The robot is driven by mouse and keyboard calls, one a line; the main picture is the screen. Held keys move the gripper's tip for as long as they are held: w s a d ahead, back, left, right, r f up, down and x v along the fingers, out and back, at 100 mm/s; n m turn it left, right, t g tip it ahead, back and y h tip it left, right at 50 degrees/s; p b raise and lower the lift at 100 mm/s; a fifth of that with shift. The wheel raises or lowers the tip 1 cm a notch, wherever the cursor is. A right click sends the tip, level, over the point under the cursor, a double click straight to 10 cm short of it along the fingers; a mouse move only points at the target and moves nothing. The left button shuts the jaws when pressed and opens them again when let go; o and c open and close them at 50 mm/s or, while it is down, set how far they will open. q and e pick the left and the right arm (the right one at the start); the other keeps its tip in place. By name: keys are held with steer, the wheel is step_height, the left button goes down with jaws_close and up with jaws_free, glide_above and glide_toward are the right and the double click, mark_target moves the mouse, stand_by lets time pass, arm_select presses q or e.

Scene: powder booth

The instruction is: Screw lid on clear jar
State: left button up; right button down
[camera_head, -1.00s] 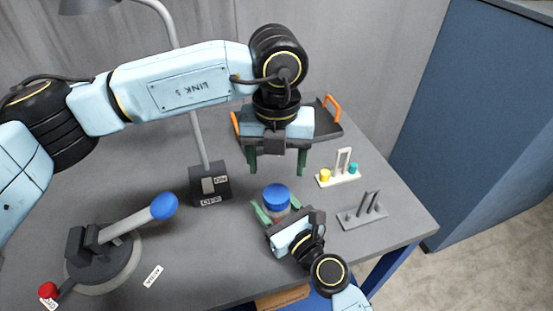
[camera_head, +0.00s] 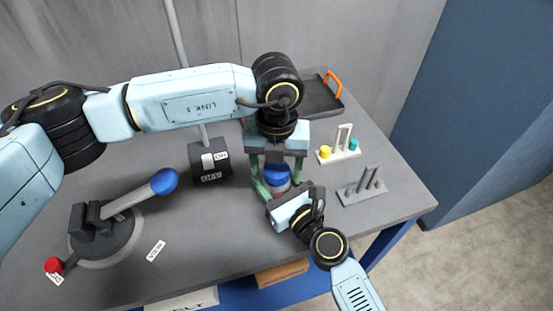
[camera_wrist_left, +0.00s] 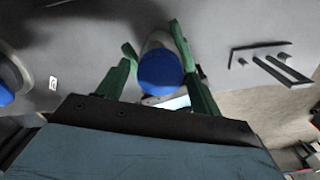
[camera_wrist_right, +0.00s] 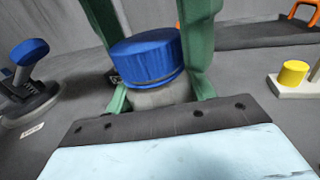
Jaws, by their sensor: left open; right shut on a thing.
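The clear jar (camera_wrist_right: 165,96) stands upright on the grey table with the blue lid (camera_wrist_right: 147,57) on its mouth. A thin dark line shows between lid and jar; I cannot tell how tight the lid is. My right gripper (camera_head: 278,190) is shut on the jar's body from the front. My left gripper (camera_head: 276,168) is open and points down from above, its green fingers on either side of the lid. The lid shows between those fingers in the left wrist view (camera_wrist_left: 160,70). Whether they touch it, I cannot tell.
A grey switch box (camera_head: 210,161) and a blue-knobbed lever (camera_head: 165,182) stand to the left. A dark tray with orange handles (camera_head: 322,97) lies behind.

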arm_select(q)
steer(key=c, duration=1)
steer(key=m, duration=1.4)
steer(key=shift+m, duration=0.3)
steer(key=m, duration=0.4)
steer(key=o, duration=1.1)
steer(key=shift+c, duration=0.2)
